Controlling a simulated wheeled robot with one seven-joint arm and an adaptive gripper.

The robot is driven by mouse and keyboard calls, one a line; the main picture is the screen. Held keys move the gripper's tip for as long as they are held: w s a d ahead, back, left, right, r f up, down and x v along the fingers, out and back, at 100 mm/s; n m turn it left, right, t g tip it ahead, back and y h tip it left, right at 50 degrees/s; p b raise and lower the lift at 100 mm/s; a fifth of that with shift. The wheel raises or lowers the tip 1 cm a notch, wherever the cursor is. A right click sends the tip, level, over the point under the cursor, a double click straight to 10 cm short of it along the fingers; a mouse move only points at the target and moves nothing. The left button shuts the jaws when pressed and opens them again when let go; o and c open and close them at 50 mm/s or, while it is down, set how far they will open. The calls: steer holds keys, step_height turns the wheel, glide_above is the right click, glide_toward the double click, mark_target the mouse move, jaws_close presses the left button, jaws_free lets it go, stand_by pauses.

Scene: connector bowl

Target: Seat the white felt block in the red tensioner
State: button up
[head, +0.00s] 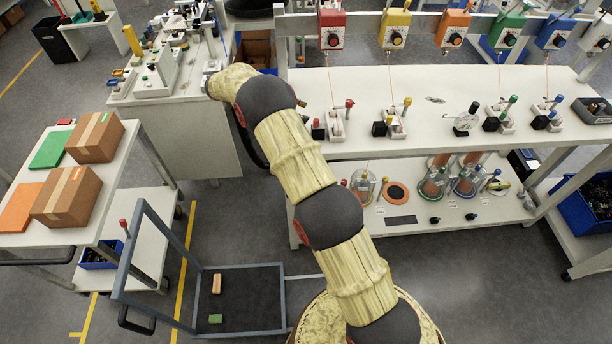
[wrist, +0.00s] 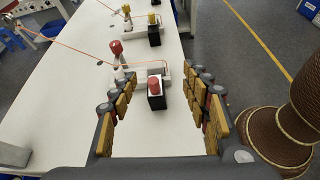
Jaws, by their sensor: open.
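A red tensioner box (head: 331,30) hangs from the rail over the white bench. Its cord runs down to a white fixture (head: 337,122) with a red-knobbed lever. That fixture also shows in the wrist view (wrist: 149,72), its red knob (wrist: 115,48) to the left. A small black block with a red top (wrist: 154,92) stands on the bench just in front of the fixture. My gripper (wrist: 160,105) is open and empty, its fingers apart on either side of the view of the black block. I cannot pick out a separate white felt block. My gripper is not clear in the head view.
A yellow-knobbed fixture (head: 397,124) and its black block stand further along the white bench (head: 420,85). More coloured boxes hang above, and a shelf holds jars below. A cart with cardboard boxes (head: 95,137) stands at left.

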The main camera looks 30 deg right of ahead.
steer(key=s+a+r+m+t+y, duration=0.25)
steer(key=s+a+r, duration=0.25)
steer(key=s+r, duration=0.4)
steer(key=s+a+r+m+t+y, duration=0.2)
steer(key=s+a+r+m+y, duration=0.15)
steer(key=s+r, duration=0.55)
steer(key=s+a+m+t+y, duration=0.2)
steer(key=s+a, duration=0.4)
steer(key=s, duration=0.5)
steer(key=s+a+m+t+y, duration=0.3)
steer(key=s+a, duration=0.3)
steer(key=s, duration=0.4)
steer(key=shift+s+m+t+y, duration=0.3)
steer(key=shift+s+m+t, duration=0.1)
steer(key=shift+t, duration=0.35)
steer(key=shift+w, duration=0.1)
steer(key=shift+f+b, duration=0.7)
steer(key=shift+b, duration=0.1)
steer(key=shift+c, duration=0.8)
